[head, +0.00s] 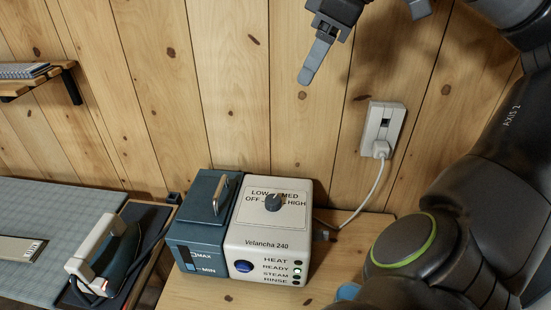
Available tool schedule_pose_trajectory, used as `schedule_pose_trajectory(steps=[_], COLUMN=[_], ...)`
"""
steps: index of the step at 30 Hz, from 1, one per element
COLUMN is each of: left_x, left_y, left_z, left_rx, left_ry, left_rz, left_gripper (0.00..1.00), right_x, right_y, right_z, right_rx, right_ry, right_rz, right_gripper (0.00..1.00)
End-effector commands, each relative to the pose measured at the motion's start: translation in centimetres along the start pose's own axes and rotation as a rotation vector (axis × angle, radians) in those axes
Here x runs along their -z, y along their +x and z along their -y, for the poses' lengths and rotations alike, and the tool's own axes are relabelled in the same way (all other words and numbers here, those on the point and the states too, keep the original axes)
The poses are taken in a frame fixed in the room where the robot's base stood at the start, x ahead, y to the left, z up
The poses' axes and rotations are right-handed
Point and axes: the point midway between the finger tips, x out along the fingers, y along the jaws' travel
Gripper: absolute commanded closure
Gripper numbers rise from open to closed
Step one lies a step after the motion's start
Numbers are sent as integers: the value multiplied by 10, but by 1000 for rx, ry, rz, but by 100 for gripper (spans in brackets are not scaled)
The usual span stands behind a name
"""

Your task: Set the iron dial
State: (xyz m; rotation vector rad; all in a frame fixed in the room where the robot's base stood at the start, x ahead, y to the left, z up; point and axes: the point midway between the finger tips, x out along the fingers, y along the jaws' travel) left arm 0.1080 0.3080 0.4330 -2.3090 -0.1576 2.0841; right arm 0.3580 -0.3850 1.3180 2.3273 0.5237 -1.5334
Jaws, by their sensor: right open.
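The iron dial (273,202) is a dark round knob on the sloped top face of the white steam station (240,238), marked Velancha 240. Labels OFF, LOW, MED and HIGH surround it. Its pointer is too small to read surely. My right gripper (362,45) is at the top of the view, open and empty, in front of the wall and well apart from the dial. One grey finger shows clearly; the other is partly cut off by the top edge. My left gripper is not in view.
A blue-grey water tank (204,222) with a handle adjoins the station's left side. An iron (108,250) rests on a dark tray at left, beside a gridded mat (60,210). A plug with a white cord sits in the wall socket (383,127). A shelf (40,80) is at far left.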

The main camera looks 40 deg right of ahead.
Motion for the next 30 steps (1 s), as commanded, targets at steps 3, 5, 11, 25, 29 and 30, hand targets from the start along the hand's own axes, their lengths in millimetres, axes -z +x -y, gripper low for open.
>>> schedule_pose_trajectory(steps=[3,5,11,25,29,30], left_x=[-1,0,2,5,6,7], left_y=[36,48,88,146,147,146], left_z=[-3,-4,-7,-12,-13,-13], left_rx=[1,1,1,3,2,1], left_ry=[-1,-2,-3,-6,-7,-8], left_rz=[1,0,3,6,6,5], left_gripper=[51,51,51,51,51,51], right_x=[-15,-20,-38,-64,-64,-64], right_y=[37,49,91,154,158,160], right_z=[2,3,5,8,8,9], right_rx=[0,0,0,0,1,1], right_ry=[0,0,0,0,0,0], right_rz=[0,0,0,0,1,1], right_gripper=[43,43,43,43,43,43])
